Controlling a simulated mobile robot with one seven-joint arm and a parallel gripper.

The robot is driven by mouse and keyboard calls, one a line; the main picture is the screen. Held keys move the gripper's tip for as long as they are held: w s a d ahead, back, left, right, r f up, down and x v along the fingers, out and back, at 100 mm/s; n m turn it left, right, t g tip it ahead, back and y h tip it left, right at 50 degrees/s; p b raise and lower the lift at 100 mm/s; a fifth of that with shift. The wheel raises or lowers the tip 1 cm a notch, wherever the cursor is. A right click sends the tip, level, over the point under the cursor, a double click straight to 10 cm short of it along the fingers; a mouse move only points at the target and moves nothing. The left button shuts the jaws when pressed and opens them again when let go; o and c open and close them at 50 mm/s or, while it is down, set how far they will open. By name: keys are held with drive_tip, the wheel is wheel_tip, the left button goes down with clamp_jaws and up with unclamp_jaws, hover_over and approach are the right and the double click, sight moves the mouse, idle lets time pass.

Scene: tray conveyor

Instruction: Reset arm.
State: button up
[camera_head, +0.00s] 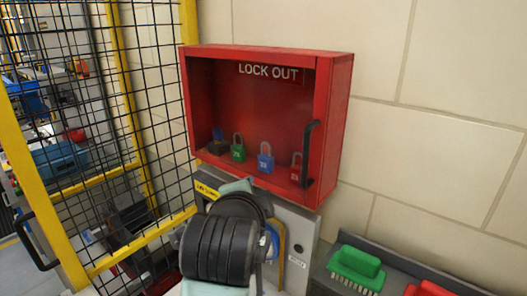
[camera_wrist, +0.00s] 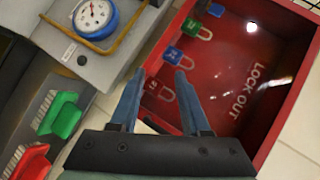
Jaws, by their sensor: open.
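My gripper (camera_wrist: 160,74) is open in the wrist view, with its two blue-grey fingers apart and nothing between them. The fingers point toward the red lock out box (camera_wrist: 290,85), and a red padlock (camera_wrist: 160,91) shows between and beyond the fingertips. In the head view, my dark, ribbed arm (camera_head: 222,248) stands in front of the grey panel, below the box (camera_head: 335,125). The fingers cannot be made out clearly there.
The box holds a green padlock (camera_head: 238,152), a blue padlock (camera_head: 265,161) and a red padlock (camera_head: 296,172). A black handle (camera_head: 308,153) is on its right side. Yellow-framed mesh fencing (camera_head: 150,80) stands left. A green brush (camera_head: 357,265) lies right. A blue gauge (camera_wrist: 95,18) is nearby.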

drive_tip(key=s+d+r+n+t+b, duration=0.1)
drive_tip(key=s+d+r+n+t, duration=0.2)
drive_tip(key=r, duration=0.6)
drive_tip(key=s+r+n+t+b, duration=0.1)
drive_tip(key=s+r+n+t, duration=0.35)
drive_tip(key=r, duration=0.35)
drive_tip(key=s+r+n+t+y, duration=0.1)
drive_tip(key=s+r+n+t, duration=0.5)
drive_tip(key=s+r+n, duration=0.2)
drive_tip(key=s+r, duration=0.2)
drive_tip(key=s, duration=0.1)
drive_tip(key=shift+s+a+r+t+b, duration=0.35)
drive_tip(key=shift+s+a, duration=0.05)
